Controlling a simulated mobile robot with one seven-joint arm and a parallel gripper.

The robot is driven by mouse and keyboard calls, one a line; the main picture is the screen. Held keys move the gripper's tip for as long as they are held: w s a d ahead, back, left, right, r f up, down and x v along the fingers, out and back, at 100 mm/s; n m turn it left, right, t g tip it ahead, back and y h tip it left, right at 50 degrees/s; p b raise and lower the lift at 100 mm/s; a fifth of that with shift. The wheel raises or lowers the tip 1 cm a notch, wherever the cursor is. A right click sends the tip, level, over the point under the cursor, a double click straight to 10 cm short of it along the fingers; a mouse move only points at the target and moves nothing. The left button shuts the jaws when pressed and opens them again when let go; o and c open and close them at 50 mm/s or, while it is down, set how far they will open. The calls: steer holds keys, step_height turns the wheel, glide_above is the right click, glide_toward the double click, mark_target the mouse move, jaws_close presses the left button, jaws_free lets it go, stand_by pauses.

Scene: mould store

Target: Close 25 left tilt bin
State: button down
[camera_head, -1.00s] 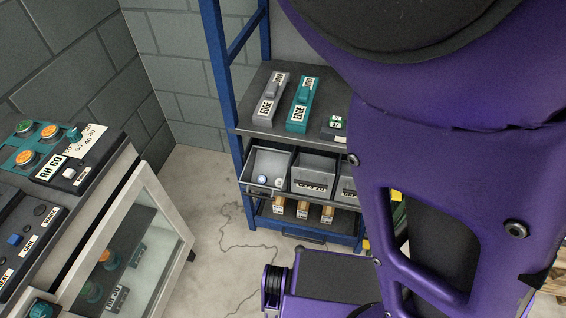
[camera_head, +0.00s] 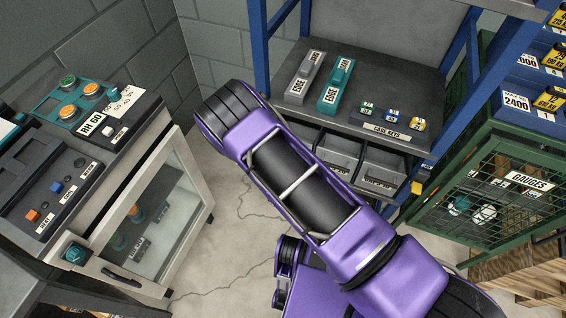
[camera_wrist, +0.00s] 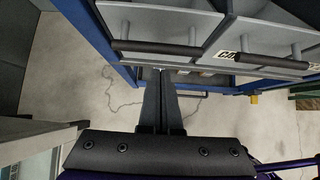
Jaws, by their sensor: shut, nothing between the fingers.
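The left tilt bin (camera_wrist: 150,24) is a grey bin with a dark bar handle (camera_wrist: 160,47) across its front, at the top of the wrist view. In the head view my arm hides most of it, so I cannot read its label or judge its tilt now. My gripper (camera_wrist: 161,72) is shut and empty, its fingertips just below the handle in the wrist picture. Whether they touch the bin is unclear. The gripper is hidden in the head view.
The neighbouring grey bins (camera_head: 340,150) sit right of it under a shelf with grey and teal EDGE blocks (camera_head: 335,86). A blue post (camera_head: 259,45) stands at left. A glass-fronted cabinet (camera_head: 158,215) is left, a green GAUGES cage (camera_head: 490,205) right. Bare floor lies between.

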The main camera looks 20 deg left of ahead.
steer(key=shift+w+r, duration=0.3)
steer(key=shift+w, duration=0.25)
steer(key=shift+w+r, duration=0.25)
steer(key=shift+w, duration=0.3)
